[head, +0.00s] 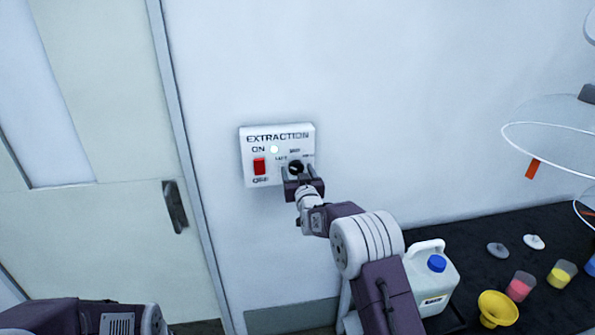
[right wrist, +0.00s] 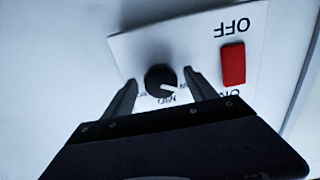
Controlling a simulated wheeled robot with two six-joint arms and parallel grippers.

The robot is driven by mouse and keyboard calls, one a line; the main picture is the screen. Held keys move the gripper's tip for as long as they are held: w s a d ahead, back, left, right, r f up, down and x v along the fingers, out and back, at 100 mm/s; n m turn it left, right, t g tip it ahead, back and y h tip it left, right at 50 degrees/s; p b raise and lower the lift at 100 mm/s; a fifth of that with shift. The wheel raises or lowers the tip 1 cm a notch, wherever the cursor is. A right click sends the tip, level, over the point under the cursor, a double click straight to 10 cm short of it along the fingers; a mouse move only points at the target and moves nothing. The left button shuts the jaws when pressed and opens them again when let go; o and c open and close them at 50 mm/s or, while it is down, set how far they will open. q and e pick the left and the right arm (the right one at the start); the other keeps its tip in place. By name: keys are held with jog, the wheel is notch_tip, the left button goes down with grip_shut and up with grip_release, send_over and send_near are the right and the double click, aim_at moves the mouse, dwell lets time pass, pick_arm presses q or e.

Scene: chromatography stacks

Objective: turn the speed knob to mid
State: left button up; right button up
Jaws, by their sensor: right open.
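The black round speed knob (head: 296,166) sits at the lower right of the white EXTRACTION panel (head: 248,145) on the wall. It also shows in the right wrist view (right wrist: 158,77), where the picture is upside down. Its white pointer mark slants to the lower right there, up and left in the head view. My right gripper (right wrist: 162,88) is open, one finger on each side of the knob, with gaps visible. In the head view the right gripper (head: 299,177) partly covers the panel's lower right. My left gripper is out of view.
A door (head: 100,200) with a handle stands left. A dark bench (head: 480,225) at right holds a white jug (head: 428,290), yellow funnel (head: 497,309) and small cups.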

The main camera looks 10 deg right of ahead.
jog(key=c, duration=1.4)
jog(key=shift+o, duration=0.3)
jog(key=shift+f+m+b, duration=0.1)
jog(key=shift+m+b, duration=0.3)
jog(key=shift+b, duration=0.25)
jog(key=m+b, duration=0.6)
jog(key=b, duration=0.2)
jog(key=shift+a+f+m, duration=0.1)
jog(key=shift+m, duration=0.2)
jog(key=shift+m+b, duration=1.1)
jog(key=shift+r+m+b, duration=0.25)
jog(key=shift+m+b, duration=0.6)
jog(key=shift+m, duration=0.25)
jog(key=shift+c, duration=0.2)
